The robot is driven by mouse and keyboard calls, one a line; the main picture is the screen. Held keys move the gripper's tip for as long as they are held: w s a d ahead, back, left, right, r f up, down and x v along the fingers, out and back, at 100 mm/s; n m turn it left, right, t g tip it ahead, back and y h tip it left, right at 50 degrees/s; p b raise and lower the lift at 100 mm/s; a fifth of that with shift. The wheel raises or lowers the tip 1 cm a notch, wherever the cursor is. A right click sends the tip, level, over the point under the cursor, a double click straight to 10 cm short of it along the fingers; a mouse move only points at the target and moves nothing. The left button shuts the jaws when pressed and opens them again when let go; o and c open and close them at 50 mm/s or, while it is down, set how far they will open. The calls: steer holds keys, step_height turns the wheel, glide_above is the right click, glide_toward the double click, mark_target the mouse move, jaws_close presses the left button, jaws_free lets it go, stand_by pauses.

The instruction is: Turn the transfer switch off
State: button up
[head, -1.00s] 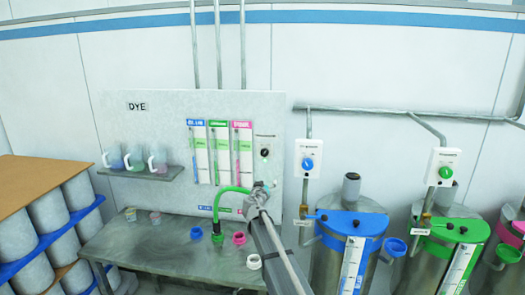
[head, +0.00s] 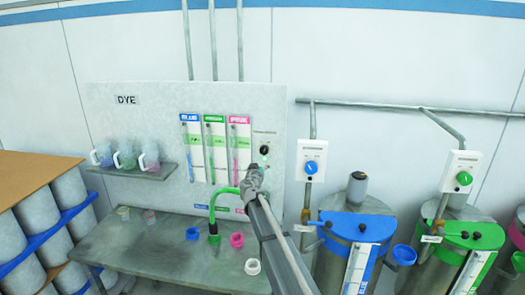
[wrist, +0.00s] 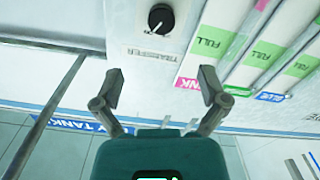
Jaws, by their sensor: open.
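The transfer switch is a round black knob (wrist: 160,18) with a small white mark, on a pale plate lettered TRANSFER. In the wrist view it sits at the top centre, with the lettering upside down. In the head view the knob (head: 264,150) is on the dye panel, right of the pink gauge. My gripper (wrist: 160,84) is open and empty. Its two fingers are spread apart, and the knob lies beyond their tips, not between them. In the head view my gripper (head: 254,172) is just below the knob, hiding part of the plate.
Blue, green and pink gauges (head: 215,150) stand left of the switch. A green hose (head: 225,191) curves below them over a metal bench (head: 150,245). Right of the panel are a blue-knobbed wall box (head: 311,160) and a blue-lidded drum (head: 352,228).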

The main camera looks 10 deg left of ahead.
mark_target(263, 151)
steer(key=shift+s+a, duration=0.1)
steer(key=shift+s, duration=0.05)
steer(key=shift+w, duration=0.2)
steer(key=w, duration=1.3)
steer(key=shift+w+d, duration=0.25)
steer(key=c, duration=1.1)
